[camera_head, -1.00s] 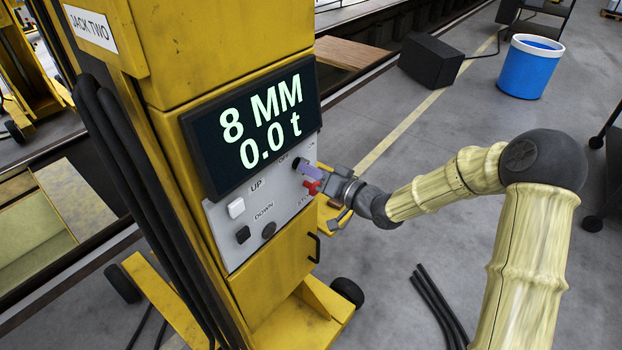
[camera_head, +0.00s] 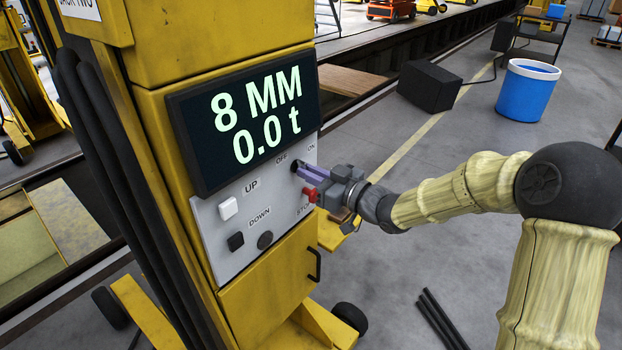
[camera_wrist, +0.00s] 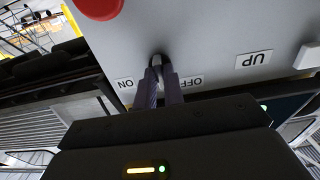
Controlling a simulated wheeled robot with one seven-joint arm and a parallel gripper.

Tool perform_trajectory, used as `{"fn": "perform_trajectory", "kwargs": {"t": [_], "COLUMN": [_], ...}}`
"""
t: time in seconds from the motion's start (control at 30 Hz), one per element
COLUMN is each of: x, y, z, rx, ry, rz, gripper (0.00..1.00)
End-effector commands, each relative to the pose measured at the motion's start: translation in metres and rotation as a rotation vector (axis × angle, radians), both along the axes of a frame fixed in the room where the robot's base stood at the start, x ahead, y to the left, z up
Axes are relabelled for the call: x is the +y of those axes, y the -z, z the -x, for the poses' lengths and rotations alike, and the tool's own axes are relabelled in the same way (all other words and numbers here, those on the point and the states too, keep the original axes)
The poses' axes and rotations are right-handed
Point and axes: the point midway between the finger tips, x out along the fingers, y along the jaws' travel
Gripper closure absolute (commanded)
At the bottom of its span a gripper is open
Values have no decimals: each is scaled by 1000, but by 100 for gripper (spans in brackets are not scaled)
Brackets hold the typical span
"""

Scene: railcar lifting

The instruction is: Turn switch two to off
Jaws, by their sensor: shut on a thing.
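The yellow lifting jack (camera_head: 225,40) has a grey control panel (camera_head: 222,258) below a screen (camera_head: 243,120) reading 8 MM and 0.0 t. The dark switch (camera_wrist: 157,60) sits on the panel between the ON label (camera_wrist: 125,83) and the OFF label (camera_wrist: 182,82). My gripper (camera_head: 303,169) reaches it from the right in the head view. In the wrist view its two purple fingers (camera_wrist: 159,78) are shut on the switch. The fingers cover part of the switch, and its exact angle is hard to tell.
A red STOP button (camera_head: 309,194) sits just below my gripper, and also shows in the wrist view (camera_wrist: 100,8). A white UP button (camera_head: 228,208) and a dark DOWN button (camera_head: 236,241) are to the left. A blue bin (camera_head: 527,92) and a black box (camera_head: 429,86) stand behind on the floor.

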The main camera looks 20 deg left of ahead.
Motion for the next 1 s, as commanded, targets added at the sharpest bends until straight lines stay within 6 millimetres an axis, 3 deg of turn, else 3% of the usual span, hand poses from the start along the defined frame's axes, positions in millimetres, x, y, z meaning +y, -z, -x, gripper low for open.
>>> {"fn": "perform_trajectory", "kwargs": {"t": [0.4,0.43,0.5,0.53,0.83,1.0], "x": [-1,-1,-1,-1,-1,-14], "y": [2,2,2,2,1,1], "z": [0,0,0,0,0,5], "rx": [-7,-7,-7,-7,-7,-8], "ry": [1,1,1,1,1,2], "rz": [10,10,9,9,6,7], "gripper": [100,84,70,68,68,68]}}
